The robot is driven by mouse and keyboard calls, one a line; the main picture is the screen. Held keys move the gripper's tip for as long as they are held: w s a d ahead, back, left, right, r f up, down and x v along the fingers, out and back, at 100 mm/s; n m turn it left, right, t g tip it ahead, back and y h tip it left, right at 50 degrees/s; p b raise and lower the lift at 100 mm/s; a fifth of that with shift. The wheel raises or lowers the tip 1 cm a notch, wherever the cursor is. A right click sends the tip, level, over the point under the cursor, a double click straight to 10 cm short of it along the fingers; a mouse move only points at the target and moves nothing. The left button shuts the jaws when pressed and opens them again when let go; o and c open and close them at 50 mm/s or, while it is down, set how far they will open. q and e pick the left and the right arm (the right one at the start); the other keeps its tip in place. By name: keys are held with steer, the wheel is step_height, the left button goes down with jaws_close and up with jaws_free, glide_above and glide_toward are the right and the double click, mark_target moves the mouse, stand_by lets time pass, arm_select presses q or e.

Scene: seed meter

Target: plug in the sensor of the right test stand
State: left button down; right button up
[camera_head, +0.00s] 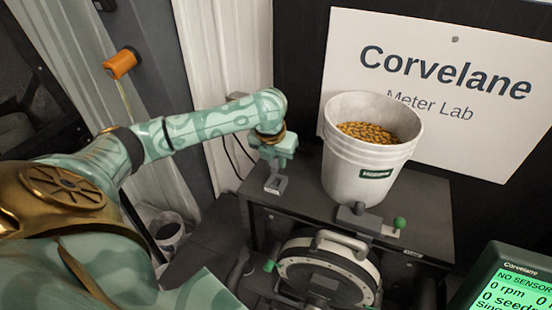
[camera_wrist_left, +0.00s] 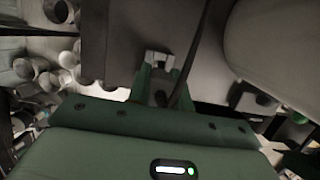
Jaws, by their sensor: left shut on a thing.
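My left gripper (camera_head: 276,163) is at the left end of the dark test stand table (camera_head: 300,196), just above a small grey bracket (camera_head: 276,184). In the left wrist view its green fingers (camera_wrist_left: 158,64) are shut on a small dark plug (camera_wrist_left: 160,97), from which a black cable (camera_wrist_left: 191,58) runs up and to the right. The plug's front end is hidden between the fingertips, so I cannot tell whether it touches a socket. The monitor (camera_head: 512,285) at lower right reads "NO SENSOR", with 0 rpm and 0 seeds. My right gripper is not in view.
A white bucket (camera_head: 368,172) of orange-brown seeds stands on the table, right of my gripper. A green-knobbed lever (camera_head: 399,223) is at the table's front. A round seed meter (camera_head: 325,272) sits below. A "Corvelane Meter Lab" sign (camera_head: 440,85) hangs behind.

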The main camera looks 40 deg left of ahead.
arm_select(q)
steer(key=shift+f+b, duration=1.75)
steer(key=shift+b, duration=0.3)
steer(key=shift+f, duration=0.9)
steer(key=shift+d+f+p, duration=0.1)
steer(key=shift+p, duration=0.45)
